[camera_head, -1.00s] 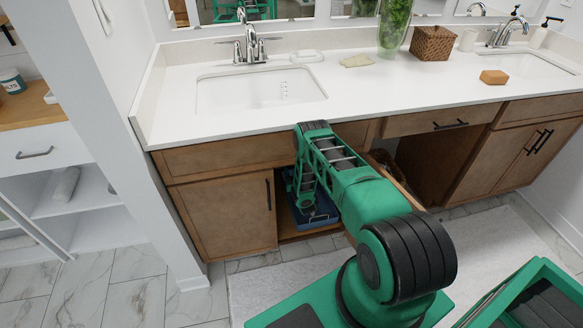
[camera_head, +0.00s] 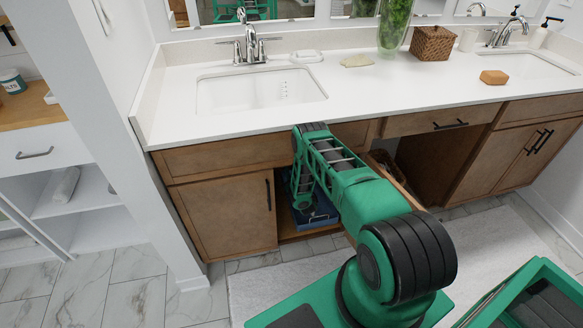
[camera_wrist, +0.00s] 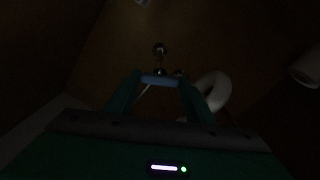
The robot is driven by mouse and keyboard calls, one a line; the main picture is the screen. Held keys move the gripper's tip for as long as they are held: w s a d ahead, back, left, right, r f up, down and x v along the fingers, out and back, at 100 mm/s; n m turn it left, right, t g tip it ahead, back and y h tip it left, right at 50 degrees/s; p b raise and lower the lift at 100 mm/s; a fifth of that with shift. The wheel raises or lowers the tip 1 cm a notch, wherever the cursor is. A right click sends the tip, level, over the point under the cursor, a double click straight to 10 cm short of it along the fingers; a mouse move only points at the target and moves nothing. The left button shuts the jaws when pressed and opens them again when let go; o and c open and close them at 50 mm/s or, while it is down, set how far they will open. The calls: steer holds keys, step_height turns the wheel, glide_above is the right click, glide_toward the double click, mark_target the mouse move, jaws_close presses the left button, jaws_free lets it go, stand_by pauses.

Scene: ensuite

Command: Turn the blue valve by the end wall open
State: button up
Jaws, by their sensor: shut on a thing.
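The inside of the cabinet is very dark in the wrist view. The blue valve (camera_wrist: 160,81) shows there as a short blue handle spanning the gap between my fingertips, with shiny round metal fittings just beyond it. My gripper (camera_wrist: 160,86) has one finger at each end of this handle and is shut on it. The handle's exact angle is hard to judge in the dark. In the head view my arm reaches down into the open cabinet below the left sink, and the gripper and valve are hidden there.
A pale curved pipe (camera_wrist: 214,91) is close to the right finger. A blue bin (camera_head: 322,213) sits on the cabinet floor beside my arm. The left cabinet door (camera_head: 226,214) is shut, and the counter (camera_head: 350,95) overhangs the arm.

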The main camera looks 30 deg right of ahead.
steer(key=n, duration=1.2)
steer(key=shift+a, duration=0.3)
steer(key=shift+f, duration=0.1)
stand_by(0.3)
steer(key=o, duration=1.1)
steer(key=shift+c, duration=0.2)
steer(key=shift+d, duration=0.15)
